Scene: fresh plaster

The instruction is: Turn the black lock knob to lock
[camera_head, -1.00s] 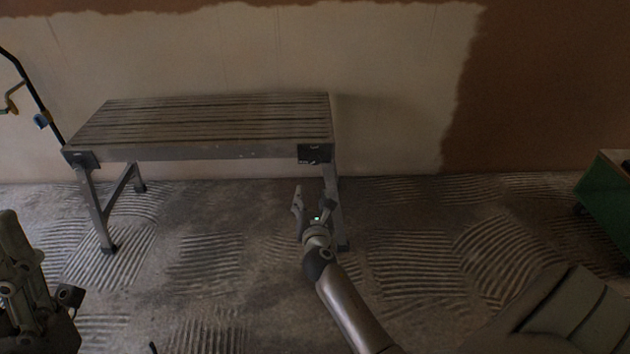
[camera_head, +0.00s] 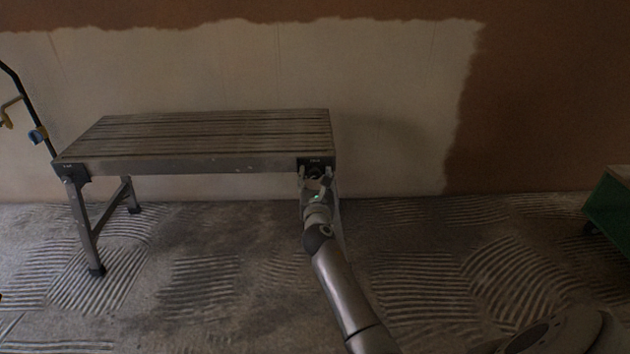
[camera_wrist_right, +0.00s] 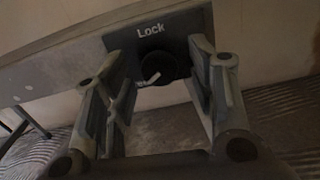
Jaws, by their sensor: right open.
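The black lock knob (camera_wrist_right: 158,68) sits on a dark plate (camera_wrist_right: 180,30) marked "Lock" at the front right corner of the platform bench (camera_head: 190,165). A small pale pointer mark shows on the knob's face, slanting down to the left. In the head view the knob (camera_head: 315,171) shows small just beyond my gripper's tips. My right gripper (camera_head: 316,176) is open, with its fingers on either side of the knob in the wrist view (camera_wrist_right: 160,90). I cannot tell whether they touch it. My left gripper is out of view.
The bench stands on folding legs (camera_head: 85,225) before a partly plastered wall (camera_head: 390,100). A green cart (camera_head: 610,205) stands at the right. The ridged floor between is clear.

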